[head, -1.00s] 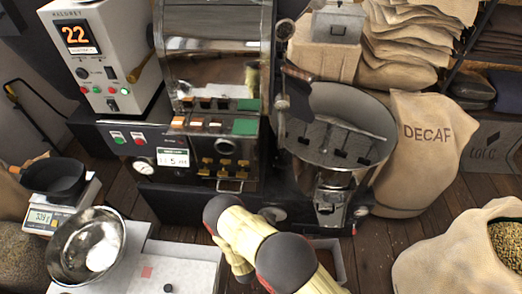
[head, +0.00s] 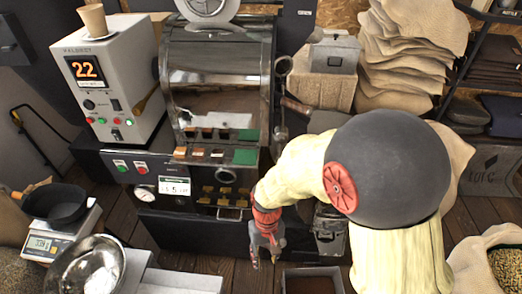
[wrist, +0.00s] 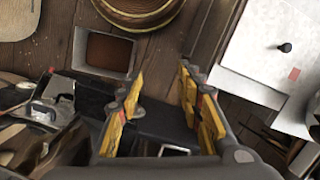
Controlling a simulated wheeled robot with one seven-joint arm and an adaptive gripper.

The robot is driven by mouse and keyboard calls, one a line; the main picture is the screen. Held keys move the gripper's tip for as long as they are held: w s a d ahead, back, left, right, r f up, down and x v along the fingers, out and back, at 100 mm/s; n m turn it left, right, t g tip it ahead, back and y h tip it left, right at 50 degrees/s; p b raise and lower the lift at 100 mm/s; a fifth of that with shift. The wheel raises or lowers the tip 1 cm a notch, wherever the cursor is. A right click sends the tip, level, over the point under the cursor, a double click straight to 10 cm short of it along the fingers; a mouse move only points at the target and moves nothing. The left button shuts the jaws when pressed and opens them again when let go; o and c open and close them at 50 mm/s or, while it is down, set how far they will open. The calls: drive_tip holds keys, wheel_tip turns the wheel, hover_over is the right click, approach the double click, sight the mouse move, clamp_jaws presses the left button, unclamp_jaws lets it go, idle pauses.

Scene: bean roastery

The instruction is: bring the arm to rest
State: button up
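My arm, in a cream cover with dark grey joints, comes in from the lower right of the head view and bends down to the left. My gripper (head: 266,258) hangs at its end, pointing down in front of the dark roaster (head: 185,222). In the wrist view my gripper (wrist: 161,82) shows two yellow-sided fingers spread apart with nothing between them. It is open and empty. My arm hides most of the round cooling tray area and the sack behind it.
A bin with brown contents (wrist: 107,50) stands on the floor near my gripper. A scale (head: 62,236) with a black pan (head: 56,206) and a steel bowl (head: 86,268) are at the left. An open bean sack (head: 478,262) is at the right. Wooden floor shows between.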

drive_tip(key=s+d+r+m+t+p, duration=0.1)
drive_tip(key=s+d+r+t, duration=0.1)
drive_tip(key=d+r, duration=0.4)
drive_tip(key=s+d+r+m+t+p, duration=0.1)
drive_tip(key=d+r, duration=0.4)
drive_tip(key=r, duration=1.1)
drive_tip(key=s+d+r+m+t+p, duration=0.1)
drive_tip(key=s+d+r+t, duration=0.2)
drive_tip(key=d+r, duration=0.3)
wheel_tip(320, 180, up, 5)
drive_tip(key=shift+s+d+r+m+t+p, duration=0.1)
drive_tip(key=shift+s+d+m+t+p, duration=0.2)
drive_tip(key=shift+t, duration=0.6)
